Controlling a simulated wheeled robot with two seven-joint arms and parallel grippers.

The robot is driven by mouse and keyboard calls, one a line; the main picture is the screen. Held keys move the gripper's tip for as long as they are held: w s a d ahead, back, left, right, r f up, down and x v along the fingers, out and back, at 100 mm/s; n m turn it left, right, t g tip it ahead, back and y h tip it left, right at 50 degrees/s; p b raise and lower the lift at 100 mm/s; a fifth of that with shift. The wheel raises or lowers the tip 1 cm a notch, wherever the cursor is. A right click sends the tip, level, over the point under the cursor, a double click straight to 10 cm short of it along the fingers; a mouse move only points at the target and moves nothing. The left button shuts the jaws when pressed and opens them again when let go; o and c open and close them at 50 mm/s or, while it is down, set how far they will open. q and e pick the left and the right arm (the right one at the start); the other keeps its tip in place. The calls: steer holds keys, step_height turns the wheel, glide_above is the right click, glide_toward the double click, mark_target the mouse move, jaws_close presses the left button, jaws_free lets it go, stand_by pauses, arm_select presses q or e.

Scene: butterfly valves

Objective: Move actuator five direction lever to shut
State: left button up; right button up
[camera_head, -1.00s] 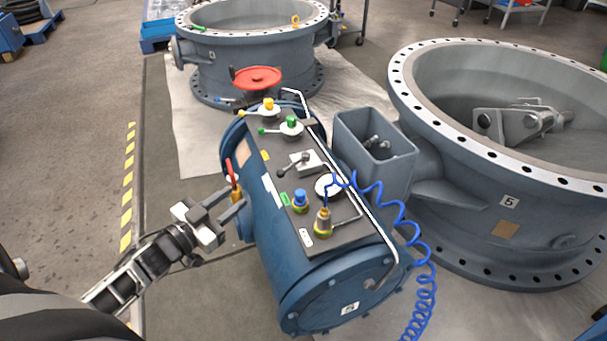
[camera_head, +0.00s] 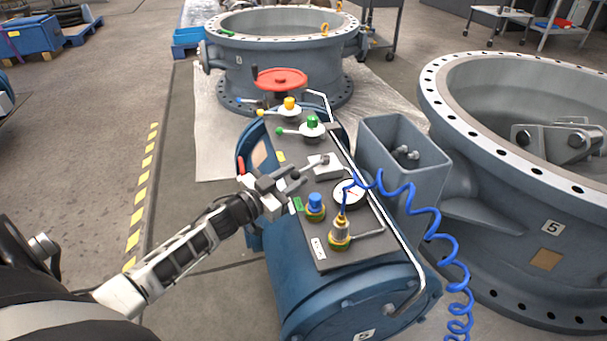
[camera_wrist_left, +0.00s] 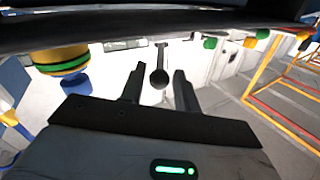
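Actuator five is the blue cylinder (camera_head: 330,300) with a dark panel on top, beside the large grey valve marked 5 (camera_head: 552,228). Its direction lever (camera_head: 311,167) is a thin grey rod on a light block (camera_head: 325,172), pointing left toward my gripper. My left gripper (camera_head: 288,180) is over the panel's left edge, at the lever's knob end. In the left wrist view the dark round knob (camera_wrist_left: 159,78) shows in the gap between the two open fingers (camera_wrist_left: 157,92), with space on both sides. My right gripper is out of view.
A blue-capped fitting (camera_head: 315,205), a brass fitting (camera_head: 340,235) with a coiled blue hose (camera_head: 435,225), and a gauge (camera_head: 350,192) stand close to the lever. A metal rail runs along the panel's right side. Green (camera_head: 312,124) and yellow (camera_head: 289,104) handles lie farther back.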

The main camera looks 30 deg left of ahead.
mark_target(303, 170)
arm_select(q)
steer(key=x, duration=0.3)
steer(key=shift+w+b, duration=0.3)
steer(key=shift+w+d, duration=0.15)
steer(key=shift+w, duration=0.1)
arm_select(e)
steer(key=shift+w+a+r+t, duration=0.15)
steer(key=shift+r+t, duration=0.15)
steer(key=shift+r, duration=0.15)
arm_select(q)
jaws_close()
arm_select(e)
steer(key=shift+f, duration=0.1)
